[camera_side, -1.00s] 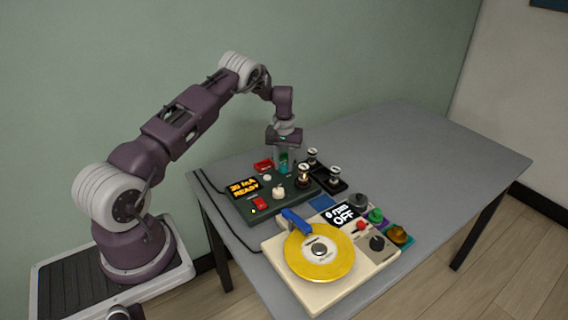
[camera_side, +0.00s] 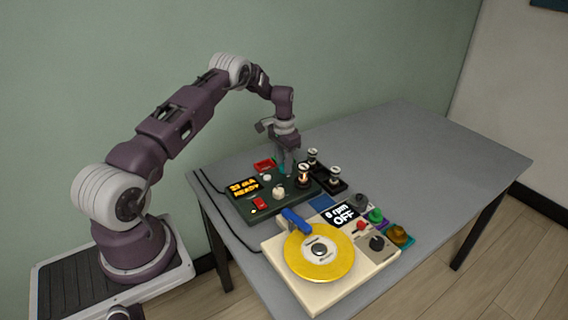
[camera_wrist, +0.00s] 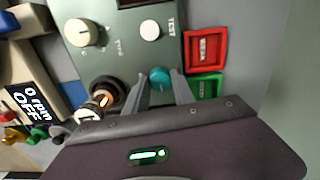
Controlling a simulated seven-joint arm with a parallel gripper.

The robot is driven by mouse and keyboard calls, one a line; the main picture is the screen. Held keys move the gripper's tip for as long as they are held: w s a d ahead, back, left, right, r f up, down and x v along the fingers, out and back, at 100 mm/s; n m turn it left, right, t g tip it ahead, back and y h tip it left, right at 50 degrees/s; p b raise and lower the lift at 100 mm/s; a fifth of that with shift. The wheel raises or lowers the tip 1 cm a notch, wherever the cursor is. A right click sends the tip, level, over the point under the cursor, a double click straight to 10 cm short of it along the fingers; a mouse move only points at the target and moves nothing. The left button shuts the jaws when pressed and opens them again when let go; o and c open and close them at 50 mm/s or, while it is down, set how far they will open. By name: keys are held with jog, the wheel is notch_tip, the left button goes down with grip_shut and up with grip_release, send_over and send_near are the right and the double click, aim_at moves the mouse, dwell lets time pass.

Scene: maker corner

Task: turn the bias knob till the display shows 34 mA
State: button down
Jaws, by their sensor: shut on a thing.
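The dark green amplifier panel (camera_side: 303,192) lies on the table, with its lit orange display (camera_side: 244,187) at its left. The display seems to read 33 mA over READY; its digits are small and blurred. My gripper (camera_side: 287,170) points down at the panel's back edge. In the wrist view, my gripper (camera_wrist: 160,85) is shut on a teal knob (camera_wrist: 159,75), one finger on each side. I take this for the bias knob; its label is not readable. The knob is mostly hidden in the side view.
A cream knob (camera_wrist: 84,32), a round TEST button (camera_wrist: 150,30) and tubes (camera_side: 304,174) stand close by on or beside the panel. Red (camera_wrist: 206,48) and green (camera_wrist: 205,86) trays lie behind. A turntable (camera_side: 335,280) with a yellow disc is in front. The table's right side is clear.

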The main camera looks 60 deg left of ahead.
dwell(0.3)
jog(key=c, duration=1.1)
grip_release()
jog(key=shift+o, duration=0.2)
jog(key=shift+r, duration=0.1)
